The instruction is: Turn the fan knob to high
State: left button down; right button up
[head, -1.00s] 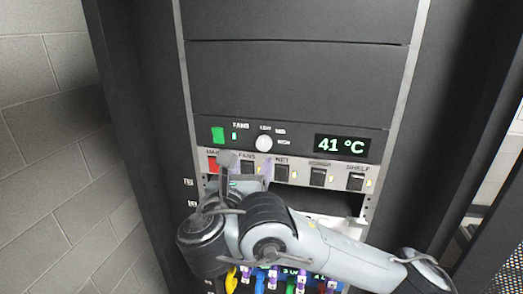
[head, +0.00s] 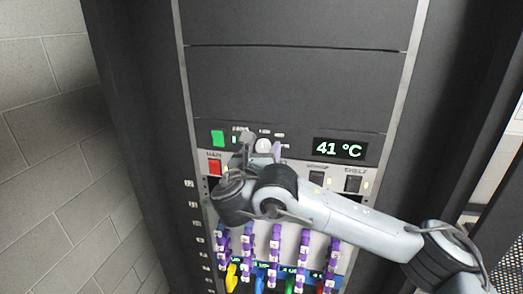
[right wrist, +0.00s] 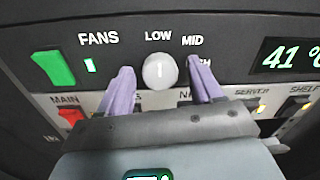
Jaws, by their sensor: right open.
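The fan knob (right wrist: 159,71) is a round white dial on the dark panel, with a short dark mark pointing up toward LOW. MID and a partly covered HIGH label stand to its right. In the head view the knob (head: 264,144) shows between the fingers. My right gripper (right wrist: 163,85) is open, with one purple finger on each side of the knob and gaps between. It also shows in the head view (head: 262,146). How deep the fingertips reach relative to the knob I cannot tell. My left gripper is not in view.
A green button (right wrist: 52,68) is left of FANS. The temperature display (head: 340,149) reads 41 °C. Below runs a switch row with a red MAIN switch (head: 215,167), partly hidden by my arm. Purple-tabbed plugs and coloured cables (head: 276,242) lie lower. Blank panels are above.

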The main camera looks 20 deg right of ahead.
jog(key=c, duration=1.1)
jog(key=shift+o, duration=0.2)
jog(key=shift+f+m+b, duration=0.2)
jog(key=shift+m+b, duration=0.3)
jog(key=shift+b, duration=0.5)
jog(key=m+b, duration=0.9)
jog(key=b, duration=0.2)
jog(key=m+b, duration=0.4)
jog(key=m, duration=0.1)
jog(key=shift+r+y, duration=0.15)
jog(key=shift+y, duration=0.15)
jog(key=shift+r+m+b, duration=0.1)
jog(key=shift+m+b, duration=0.8)
jog(key=shift+m, duration=0.2)
jog(key=shift+r+m, duration=0.1)
jog(key=shift+m, duration=0.2)
